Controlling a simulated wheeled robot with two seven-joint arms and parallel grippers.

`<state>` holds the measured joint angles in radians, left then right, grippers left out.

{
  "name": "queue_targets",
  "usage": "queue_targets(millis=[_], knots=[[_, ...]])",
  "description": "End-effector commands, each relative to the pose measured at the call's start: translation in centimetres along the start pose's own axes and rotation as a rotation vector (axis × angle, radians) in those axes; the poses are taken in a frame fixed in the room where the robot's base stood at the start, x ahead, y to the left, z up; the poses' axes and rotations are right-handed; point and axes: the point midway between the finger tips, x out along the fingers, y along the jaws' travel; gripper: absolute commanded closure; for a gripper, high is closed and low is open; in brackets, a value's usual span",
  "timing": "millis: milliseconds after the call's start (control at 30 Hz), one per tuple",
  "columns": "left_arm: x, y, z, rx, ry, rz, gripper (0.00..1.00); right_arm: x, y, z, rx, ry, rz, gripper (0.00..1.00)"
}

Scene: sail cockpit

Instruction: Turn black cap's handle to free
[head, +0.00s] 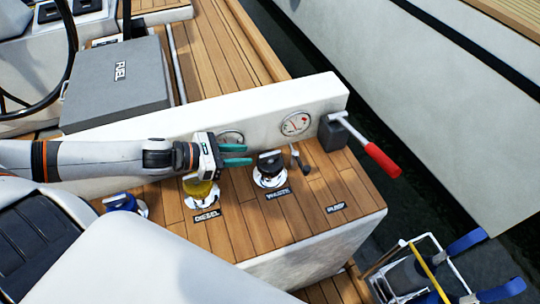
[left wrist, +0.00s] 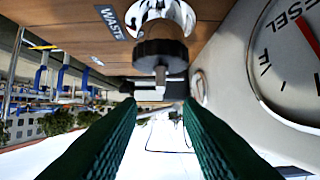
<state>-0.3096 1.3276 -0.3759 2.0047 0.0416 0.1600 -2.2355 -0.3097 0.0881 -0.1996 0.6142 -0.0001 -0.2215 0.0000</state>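The black cap (head: 270,161) sits on a shiny deck fitting above the WASTE label (head: 277,194) in the head view. In the left wrist view, the fingers (left wrist: 158,112) stand either side of the cap's line, with a gap before the handle. The handle's exact angle is hard to tell. My right gripper is not in view.
A white wall with gauges (head: 296,123) runs behind. A red-gripped pump lever (head: 383,160) juts out right. Deck near PUMP (head: 336,208) is clear.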

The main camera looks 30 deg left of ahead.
Motion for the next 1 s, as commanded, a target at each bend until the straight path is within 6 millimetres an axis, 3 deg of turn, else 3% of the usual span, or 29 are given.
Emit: queue_targets(millis=[300,800,1000], knots=[[2.5,-0.1,-0.1,0.000,0.004,-0.002,0.68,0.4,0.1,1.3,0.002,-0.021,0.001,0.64],[7.8,-0.1,-0.2,-0.002,0.003,-0.002,0.68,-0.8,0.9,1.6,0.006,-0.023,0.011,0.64],[8.9,0.0,-0.1,-0.002,0.000,0.000,0.68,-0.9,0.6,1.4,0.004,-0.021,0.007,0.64]])
